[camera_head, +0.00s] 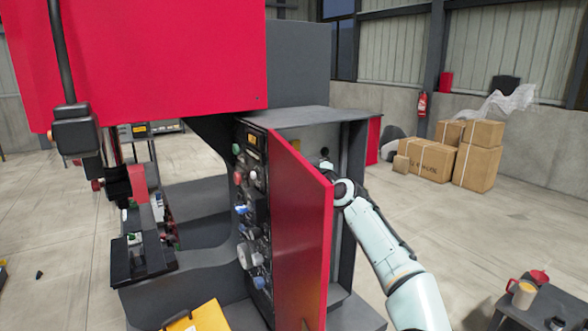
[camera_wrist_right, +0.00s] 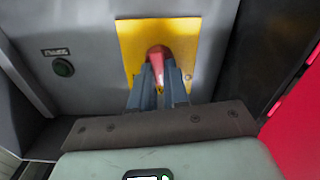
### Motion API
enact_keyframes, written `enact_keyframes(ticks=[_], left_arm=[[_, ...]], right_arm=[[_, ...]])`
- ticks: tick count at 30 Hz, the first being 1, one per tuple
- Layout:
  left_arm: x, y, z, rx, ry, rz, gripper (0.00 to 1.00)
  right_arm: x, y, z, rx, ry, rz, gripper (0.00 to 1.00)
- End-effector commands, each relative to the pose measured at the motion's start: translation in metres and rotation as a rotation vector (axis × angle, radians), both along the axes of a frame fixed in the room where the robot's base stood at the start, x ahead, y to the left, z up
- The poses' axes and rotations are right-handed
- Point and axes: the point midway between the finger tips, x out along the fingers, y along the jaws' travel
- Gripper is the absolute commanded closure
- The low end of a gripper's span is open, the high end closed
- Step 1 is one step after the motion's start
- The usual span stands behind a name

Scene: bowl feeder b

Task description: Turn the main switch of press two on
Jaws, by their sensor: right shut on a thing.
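The main switch is a red handle (camera_wrist_right: 158,52) on a yellow plate (camera_wrist_right: 129,40), fixed to a grey panel in the right wrist view. My right gripper (camera_wrist_right: 159,78) is shut on the red handle, one finger on each side. The handle points down towards the gripper in that picture. In the head view my right arm (camera_head: 386,240) reaches into the press's open grey cabinet (camera_head: 330,112). The cabinet's red door (camera_head: 305,235) stands open and hides the switch and the fingers there. My left gripper is in neither view.
The press's control panel (camera_head: 252,190) with several knobs is left of the door. A small table (camera_head: 545,308) with cups stands at the lower right. Cardboard boxes (camera_head: 430,158) are by the wall.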

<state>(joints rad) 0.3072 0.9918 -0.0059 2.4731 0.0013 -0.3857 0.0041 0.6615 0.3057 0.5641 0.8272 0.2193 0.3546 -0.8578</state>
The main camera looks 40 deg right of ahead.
Motion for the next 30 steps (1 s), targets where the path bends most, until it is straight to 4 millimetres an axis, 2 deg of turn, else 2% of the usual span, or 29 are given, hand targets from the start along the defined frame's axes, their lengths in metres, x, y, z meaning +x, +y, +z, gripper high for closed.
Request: enact_keyframes(ticks=[18,30], left_arm=[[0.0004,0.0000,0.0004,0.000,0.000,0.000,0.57],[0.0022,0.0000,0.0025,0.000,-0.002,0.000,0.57]], right_arm=[[-0.0007,-0.0027,0.0020,0.577,-0.068,0.000,1.00],[-0.0007,-0.0038,0.0010,0.855,-0.099,0.000,1.00]])
